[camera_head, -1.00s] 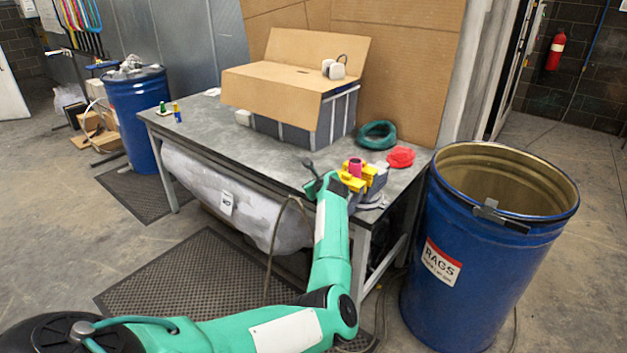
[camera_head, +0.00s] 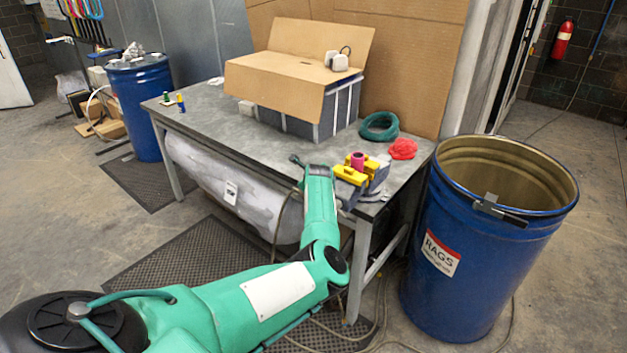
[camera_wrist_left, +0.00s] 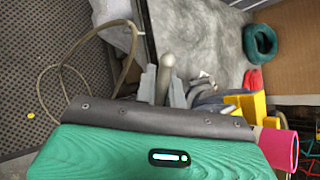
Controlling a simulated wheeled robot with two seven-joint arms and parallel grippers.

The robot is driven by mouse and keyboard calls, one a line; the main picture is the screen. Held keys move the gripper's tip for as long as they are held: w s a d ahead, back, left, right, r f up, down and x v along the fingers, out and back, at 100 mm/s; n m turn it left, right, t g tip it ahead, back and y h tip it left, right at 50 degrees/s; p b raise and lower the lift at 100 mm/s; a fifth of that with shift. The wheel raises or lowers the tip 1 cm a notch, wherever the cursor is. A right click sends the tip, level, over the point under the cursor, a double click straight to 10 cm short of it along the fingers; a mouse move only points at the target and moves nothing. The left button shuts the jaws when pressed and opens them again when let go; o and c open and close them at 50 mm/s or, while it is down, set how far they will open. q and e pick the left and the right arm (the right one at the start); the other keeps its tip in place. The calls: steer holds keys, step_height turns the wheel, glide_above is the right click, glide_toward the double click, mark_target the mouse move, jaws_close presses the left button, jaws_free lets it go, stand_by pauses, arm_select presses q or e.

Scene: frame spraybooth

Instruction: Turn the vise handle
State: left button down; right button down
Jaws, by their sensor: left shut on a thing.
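The vise sits at the right front corner of the table, with yellow jaws (camera_head: 350,174) and a blue-grey body (camera_head: 379,181). A pink cylinder (camera_head: 357,161) stands at the jaws; it also shows at the right of the left wrist view (camera_wrist_left: 278,148). My left gripper (camera_wrist_left: 163,78) is shut on the vise handle, whose rounded grey end (camera_wrist_left: 168,62) sticks out between the two grey fingers. In the head view my own arm hides the fingers and most of the handle. My right gripper is in neither view.
The worktable (camera_head: 215,125) carries a cardboard-covered crate (camera_head: 300,75), a green coil (camera_head: 379,127) and a red cloth (camera_head: 402,149). A blue rag drum (camera_head: 470,270) stands close to the table's right end. A hose (camera_wrist_left: 125,70) hangs near the gripper.

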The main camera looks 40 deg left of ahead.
arm_select(q)
steer(key=shift+s+a+f, duration=0.1)
steer(key=shift+s+f, duration=0.15)
steer(key=shift+f, duration=0.25)
steer(key=c, duration=1.5)
jaws_free()
steer(key=shift+s+a+r, duration=0.1)
steer(key=shift+s+r, duration=0.05)
steer(key=shift+r, duration=0.2)
steer(key=shift+s+d+r, duration=0.1)
steer(key=shift+d+r, duration=0.3)
steer(key=shift+d, duration=0.05)
steer(key=b+v, duration=0.2)
steer(key=v, duration=1)
steer(key=shift+s+r+b, duration=0.2)
steer(key=shift+s+b, duration=0.15)
